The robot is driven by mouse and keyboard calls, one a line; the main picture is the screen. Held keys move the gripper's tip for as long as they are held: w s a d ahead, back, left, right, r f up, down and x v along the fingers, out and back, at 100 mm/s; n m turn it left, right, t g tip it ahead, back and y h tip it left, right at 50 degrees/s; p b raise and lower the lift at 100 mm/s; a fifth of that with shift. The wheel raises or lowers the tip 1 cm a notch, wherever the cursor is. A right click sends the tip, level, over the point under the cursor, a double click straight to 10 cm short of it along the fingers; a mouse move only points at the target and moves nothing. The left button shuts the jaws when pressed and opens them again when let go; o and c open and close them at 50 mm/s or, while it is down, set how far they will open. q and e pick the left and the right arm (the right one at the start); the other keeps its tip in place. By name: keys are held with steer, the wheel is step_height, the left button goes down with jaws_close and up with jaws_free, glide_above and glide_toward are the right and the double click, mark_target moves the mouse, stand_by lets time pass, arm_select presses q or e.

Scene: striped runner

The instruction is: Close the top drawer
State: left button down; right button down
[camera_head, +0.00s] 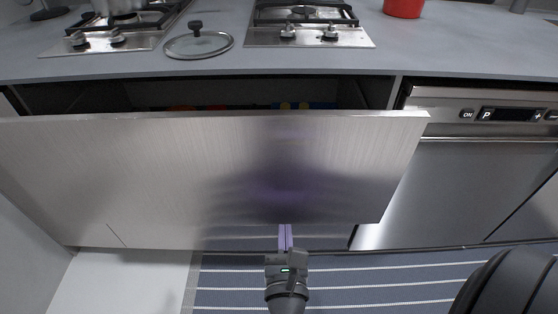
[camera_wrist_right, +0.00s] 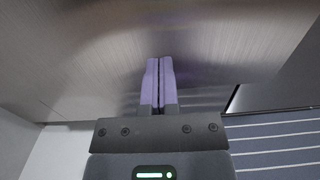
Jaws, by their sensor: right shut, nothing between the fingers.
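The top drawer (camera_head: 215,165) has a brushed-steel front and stands pulled out under the counter. A dark gap behind its upper edge shows several coloured items inside. My right gripper (camera_head: 285,236) is low in front of the drawer front, near its bottom edge, with its purple fingers together and empty. In the right wrist view the fingers (camera_wrist_right: 158,84) point at the steel front (camera_wrist_right: 235,50). I cannot tell whether they touch it. My left gripper is not in view.
A steel dishwasher (camera_head: 460,180) stands right of the drawer. The grey counter (camera_head: 225,65) above holds two hobs, a glass lid (camera_head: 199,43) and a red pot (camera_head: 403,7). A blue striped runner (camera_head: 380,280) covers the floor in front.

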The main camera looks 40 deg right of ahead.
mark_target(283, 178)
steer(key=b+x, duration=0.3)
steer(key=x, duration=1.1)
steer(key=shift+a+f, duration=0.1)
steer(key=shift+f, duration=0.05)
steer(key=shift+w, duration=0.2)
steer(key=b+x, duration=0.1)
steer(key=x, duration=0.8)
steer(key=shift+d+b, duration=0.25)
steer(key=shift+b, duration=0.05)
